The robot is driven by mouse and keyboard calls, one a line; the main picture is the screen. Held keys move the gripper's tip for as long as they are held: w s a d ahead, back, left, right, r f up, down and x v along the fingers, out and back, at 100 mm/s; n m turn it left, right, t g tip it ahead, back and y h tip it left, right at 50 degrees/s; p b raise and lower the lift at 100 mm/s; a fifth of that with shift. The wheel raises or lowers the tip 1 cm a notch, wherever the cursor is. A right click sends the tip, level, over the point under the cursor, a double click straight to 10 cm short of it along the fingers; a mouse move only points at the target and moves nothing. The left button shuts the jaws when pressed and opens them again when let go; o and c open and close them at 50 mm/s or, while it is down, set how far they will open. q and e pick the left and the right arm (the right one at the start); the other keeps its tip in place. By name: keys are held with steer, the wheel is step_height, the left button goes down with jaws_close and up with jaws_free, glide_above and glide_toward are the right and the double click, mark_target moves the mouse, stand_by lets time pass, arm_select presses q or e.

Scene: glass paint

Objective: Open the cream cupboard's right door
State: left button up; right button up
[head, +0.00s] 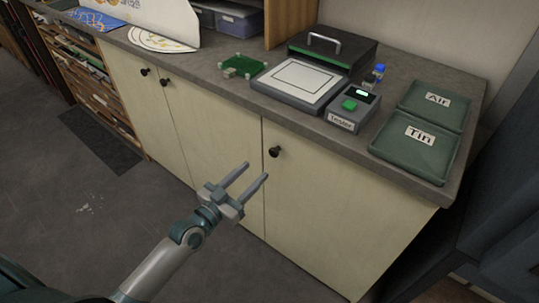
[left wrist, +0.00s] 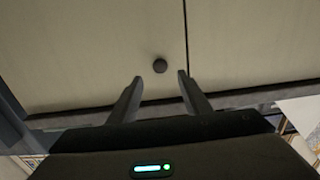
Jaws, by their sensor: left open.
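The cream cupboard's right door (head: 325,205) is flush with the front and looks shut. Its round dark knob (head: 274,151) sits near the door's upper left corner. My left gripper (head: 256,171) is open and empty in front of the cupboard, with its fingers pointing up toward the knob. In the left wrist view, the knob (left wrist: 160,66) shows beyond the tips of my left gripper (left wrist: 160,80), roughly between them and not held. The seam beside the right door (left wrist: 90,60) also shows there. My right gripper is not in view.
Two more knobs (head: 154,76) are on the doors further left. The grey worktop (head: 225,92) overhangs the doors and carries a tester (head: 342,121), a light panel (head: 298,83) and green trays labelled Tin (head: 410,165) and Air (head: 432,120). The floor in front is clear.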

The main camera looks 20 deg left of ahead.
mark_target(272, 155)
arm_select(q)
steer(key=p+x, duration=0.1)
steer(key=x, duration=0.7)
steer(key=shift+w+d, duration=0.15)
steer(key=shift+w, duration=0.35)
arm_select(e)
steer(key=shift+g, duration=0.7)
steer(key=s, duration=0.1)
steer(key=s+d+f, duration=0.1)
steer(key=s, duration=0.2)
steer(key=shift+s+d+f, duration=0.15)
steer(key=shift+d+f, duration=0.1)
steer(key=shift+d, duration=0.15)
arm_select(q)
steer(key=shift+c, duration=0.6)
steer(key=c, duration=1)
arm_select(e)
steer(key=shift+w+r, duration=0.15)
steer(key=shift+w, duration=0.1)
